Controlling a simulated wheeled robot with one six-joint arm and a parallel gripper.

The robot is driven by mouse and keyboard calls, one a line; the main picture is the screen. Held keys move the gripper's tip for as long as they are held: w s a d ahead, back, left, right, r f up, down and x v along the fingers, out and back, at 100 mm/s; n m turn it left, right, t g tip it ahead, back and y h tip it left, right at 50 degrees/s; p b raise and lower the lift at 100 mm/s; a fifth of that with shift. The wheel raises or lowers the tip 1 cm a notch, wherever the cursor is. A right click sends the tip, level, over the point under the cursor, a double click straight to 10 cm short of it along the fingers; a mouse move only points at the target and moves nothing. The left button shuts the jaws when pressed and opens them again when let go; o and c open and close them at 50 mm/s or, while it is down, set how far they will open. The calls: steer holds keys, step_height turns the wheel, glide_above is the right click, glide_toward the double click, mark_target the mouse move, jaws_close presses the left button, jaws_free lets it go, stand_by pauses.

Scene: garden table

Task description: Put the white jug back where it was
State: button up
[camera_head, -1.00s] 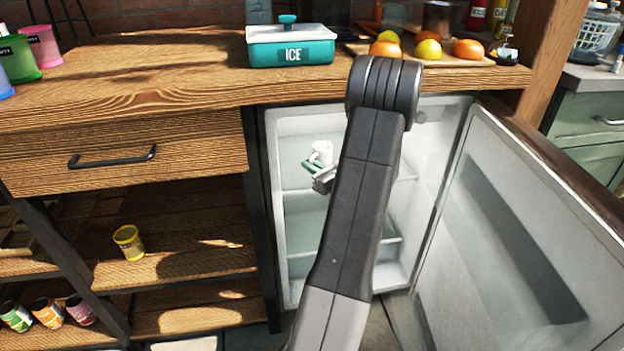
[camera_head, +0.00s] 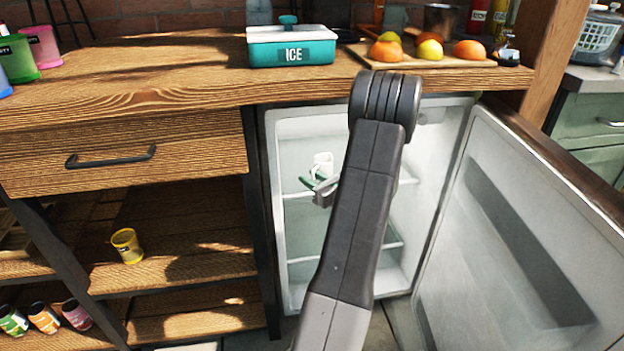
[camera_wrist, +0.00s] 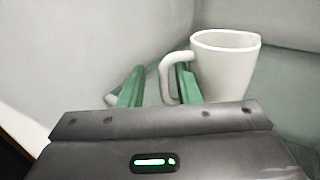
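The white jug (camera_head: 322,162) is upright inside the open fridge, at the level of its upper shelf (camera_head: 408,182). In the wrist view the jug (camera_wrist: 225,68) is at the right, with its handle to the left. My gripper (camera_head: 318,183) is at the jug's handle side. In the wrist view my gripper (camera_wrist: 157,85) has its green fingers spread apart. The right finger is at the handle, seemingly within its loop; contact is unclear. The jug's base is hidden behind the gripper body, so I cannot tell whether it rests on the shelf.
The fridge door (camera_head: 520,230) stands open to the right. A lower shelf (camera_head: 385,248) is below. Above are the wooden counter (camera_head: 140,80), a teal ICE box (camera_head: 290,46) and a fruit board (camera_head: 360,50).

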steer(key=shift+r, duration=0.25)
steer(key=p+v, duration=0.2)
steer(key=v, duration=0.5)
steer(key=shift+s+d, duration=0.25)
stand_by(0.5)
